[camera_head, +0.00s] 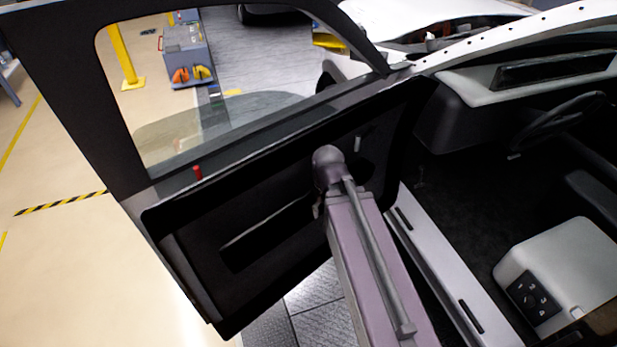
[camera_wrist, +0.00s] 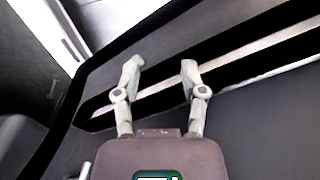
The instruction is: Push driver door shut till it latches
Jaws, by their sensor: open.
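The driver door (camera_head: 255,225) stands open at the left in the head view, with its dark inner panel and window frame facing me. A long recess or armrest runs along the panel, and a small red pin stands on its top edge. My arm reaches from the bottom to the inner panel; its far end hides part of the panel, and my fingertips are not clear there. In the wrist view my gripper (camera_wrist: 160,72) is open and empty, its two fingers apart in front of the dark door panel (camera_wrist: 270,120) and a pale slot. Contact cannot be told.
The car's door sill (camera_head: 440,275) lies right of my arm. The steering wheel (camera_head: 562,122) and a pale console (camera_head: 560,265) are inside the cabin. Beyond the door are a grey cart (camera_head: 187,55) and a yellow post (camera_head: 124,55). The floor at left is clear.

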